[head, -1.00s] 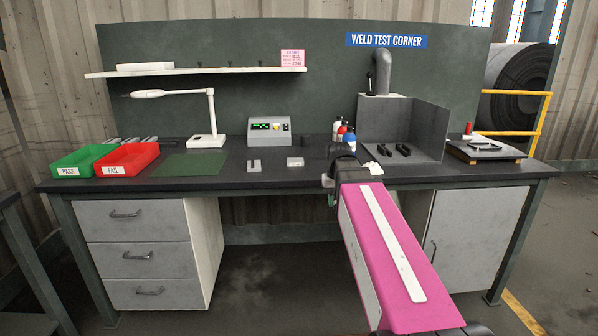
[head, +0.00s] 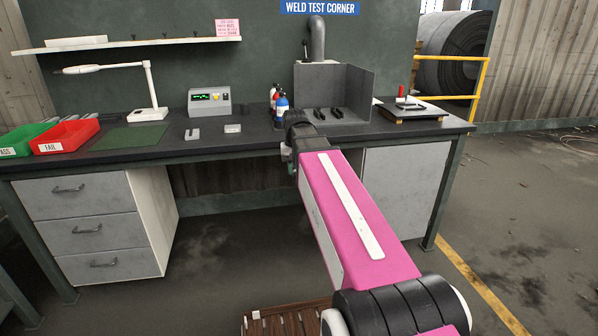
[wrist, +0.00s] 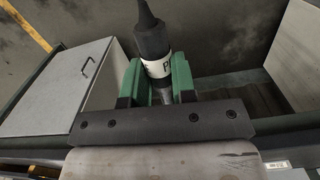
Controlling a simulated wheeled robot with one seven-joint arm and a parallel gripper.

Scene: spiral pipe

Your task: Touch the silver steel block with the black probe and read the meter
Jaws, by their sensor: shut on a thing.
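My gripper (wrist: 156,80) shows in the wrist view, its green fingers shut around a black probe (wrist: 152,38) with a white lettered band. The probe's narrow black end points to the top of the picture, with floor behind it. In the head view, my arm hides most of the gripper and the probe cannot be made out. Two small silver-grey blocks lie on the bench: a plain one (head: 232,128) and a notched one (head: 192,134) to its left. The meter (head: 209,101), a grey box with a lit green display, stands behind them; its digits are too small to read.
A grey open booth (head: 345,95) with dark pieces stands right of small bottles (head: 281,105). Left are a lamp (head: 148,114), a red FAIL tray (head: 66,137) and a green tray (head: 22,140). A wooden slatted thing (head: 285,320) lies low in front.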

